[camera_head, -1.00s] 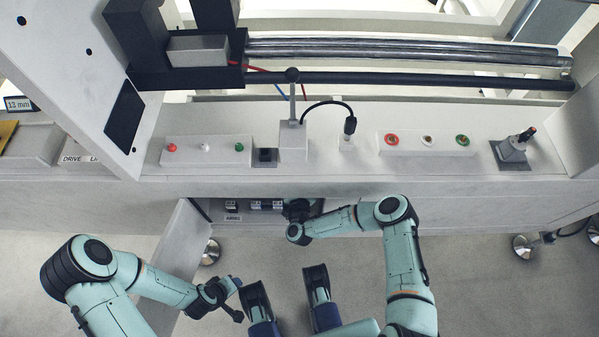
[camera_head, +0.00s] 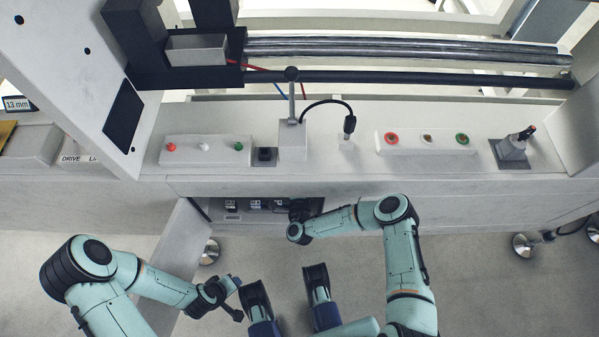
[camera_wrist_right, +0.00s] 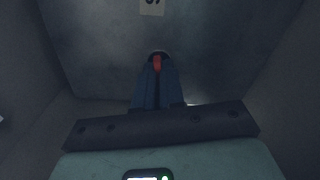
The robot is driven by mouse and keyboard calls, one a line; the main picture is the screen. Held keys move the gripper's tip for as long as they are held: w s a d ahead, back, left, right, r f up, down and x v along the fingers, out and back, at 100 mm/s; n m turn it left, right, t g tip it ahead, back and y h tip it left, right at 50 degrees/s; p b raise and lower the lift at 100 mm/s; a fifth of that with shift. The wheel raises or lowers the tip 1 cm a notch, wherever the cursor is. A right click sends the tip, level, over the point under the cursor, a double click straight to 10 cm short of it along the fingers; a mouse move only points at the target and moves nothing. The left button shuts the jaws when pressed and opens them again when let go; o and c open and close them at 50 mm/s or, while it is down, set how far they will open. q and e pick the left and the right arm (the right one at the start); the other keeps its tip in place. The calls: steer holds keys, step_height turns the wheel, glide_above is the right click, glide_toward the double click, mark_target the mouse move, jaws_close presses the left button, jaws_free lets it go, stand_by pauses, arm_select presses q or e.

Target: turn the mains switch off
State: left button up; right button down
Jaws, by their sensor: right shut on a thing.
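The mains switch appears as a small red handle (camera_wrist_right: 157,62) on a grey panel in the right wrist view, below a white label cut off at the top edge. My right gripper (camera_wrist_right: 156,75) is shut on this red handle, and its fingers hide most of it. In the head view my right gripper (camera_head: 300,210) reaches into the open cabinet under the bench, and the switch there is hidden behind it. My left gripper (camera_head: 237,299) is open and empty, low in front of the cabinet door.
The open cabinet door (camera_head: 184,245) stands out to the left of my right gripper. Several dark breakers (camera_head: 254,205) sit in the cabinet. The bench front (camera_head: 420,187) overhangs my right gripper. Button boxes (camera_head: 206,149) stand on the bench top.

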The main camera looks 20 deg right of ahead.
arm_select(q)
steer(key=shift+w+a+f, duration=0.2)
steer(key=shift+w+f, duration=0.05)
steer(key=shift+w, duration=0.1)
arm_select(e)
steer(key=shift+m, duration=1.5)
steer(key=c, duration=1.2)
jaws_free()
steer(key=shift+c, duration=0.2)
arm_select(q)
steer(key=shift+g+h, duration=0.3)
steer(key=shift+g, duration=0.3)
steer(key=s+r, duration=0.1)
steer(key=s+d+r+p, duration=0.1)
steer(key=s, duration=0.1)
steer(key=s+d+r+p, duration=0.1)
steer(key=shift+s+d+r, duration=0.1)
steer(key=shift+s, duration=0.1)
arm_select(e)
steer(key=v, duration=1.3)
steer(key=shift+s, duration=0.15)
